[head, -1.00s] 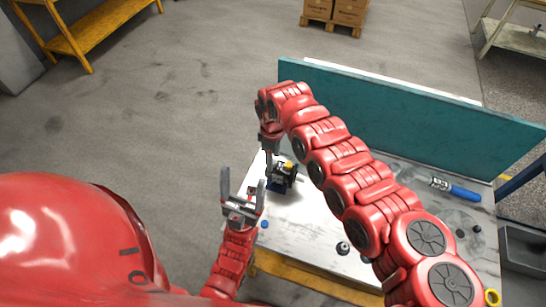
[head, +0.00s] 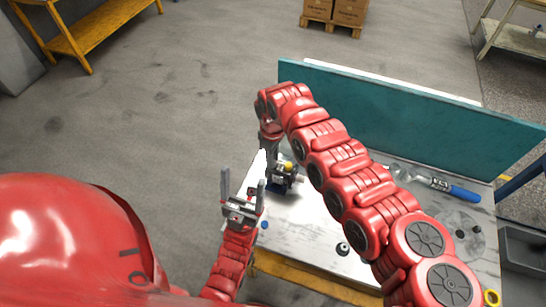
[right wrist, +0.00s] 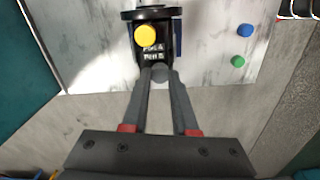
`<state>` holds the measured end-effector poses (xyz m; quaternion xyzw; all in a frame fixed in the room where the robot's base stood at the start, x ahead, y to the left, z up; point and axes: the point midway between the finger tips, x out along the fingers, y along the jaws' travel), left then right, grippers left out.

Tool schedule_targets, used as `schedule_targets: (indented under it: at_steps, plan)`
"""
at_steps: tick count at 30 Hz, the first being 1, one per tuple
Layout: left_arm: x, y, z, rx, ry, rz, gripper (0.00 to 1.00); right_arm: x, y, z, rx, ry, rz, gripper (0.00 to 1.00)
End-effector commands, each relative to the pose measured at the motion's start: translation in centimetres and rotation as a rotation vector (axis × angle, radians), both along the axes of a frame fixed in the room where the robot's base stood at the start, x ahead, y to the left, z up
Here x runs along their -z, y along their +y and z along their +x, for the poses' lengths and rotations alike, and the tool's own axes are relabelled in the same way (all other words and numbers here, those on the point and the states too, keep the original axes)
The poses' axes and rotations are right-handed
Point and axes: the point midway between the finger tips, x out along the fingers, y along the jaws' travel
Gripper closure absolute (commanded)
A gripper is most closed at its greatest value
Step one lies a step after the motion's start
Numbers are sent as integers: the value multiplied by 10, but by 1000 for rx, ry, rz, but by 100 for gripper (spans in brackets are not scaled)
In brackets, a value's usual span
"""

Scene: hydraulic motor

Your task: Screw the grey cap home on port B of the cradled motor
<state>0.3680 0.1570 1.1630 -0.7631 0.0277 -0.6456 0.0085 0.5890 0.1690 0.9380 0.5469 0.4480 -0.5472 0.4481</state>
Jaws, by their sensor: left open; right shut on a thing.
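The dark motor (right wrist: 150,48) stands at the top of the right wrist view, with white labels for Port A and Port B. A yellow cap (right wrist: 145,36) sits on port A. The grey cap (right wrist: 160,73) is between my right gripper's fingertips (right wrist: 161,80), which are shut on it at the port B end of the motor. I cannot tell how deep it sits. In the head view the motor (head: 281,184) is partly hidden by my right arm. My left gripper (head: 242,186) is open and empty, left of the motor.
A blue cap (right wrist: 245,30) and a green cap (right wrist: 238,61) lie on the table right of the motor. A blue-handled tool (head: 460,192) and a small dark round part (head: 343,248) are on the table's right side. A teal panel (head: 400,115) stands along the back.

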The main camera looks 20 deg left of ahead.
Motion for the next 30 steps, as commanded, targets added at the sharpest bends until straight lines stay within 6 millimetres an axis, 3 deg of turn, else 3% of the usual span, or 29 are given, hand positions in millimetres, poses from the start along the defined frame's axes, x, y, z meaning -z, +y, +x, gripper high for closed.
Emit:
schedule_targets:
  at_steps: [1, 2, 4, 18, 30]
  plan:
    - [0, 0, 0, 0, 0, 0, 22, -1, 0, 1, 0, -3, 1, 100]
    - [0, 0, 0, 0, 0, 0, 22, -1, 0, 1, 0, -3, 1, 70]
    - [0, 0, 0, 0, 0, 0, 22, -1, 0, 1, 0, -3, 1, 57]
    - [10, 0, 0, 0, 0, 0, 22, 4, 0, 0, -45, -1, 1, 57]
    - [84, 0, 0, 0, 0, 0, 22, 7, 0, 1, -770, -6, 1, 57]
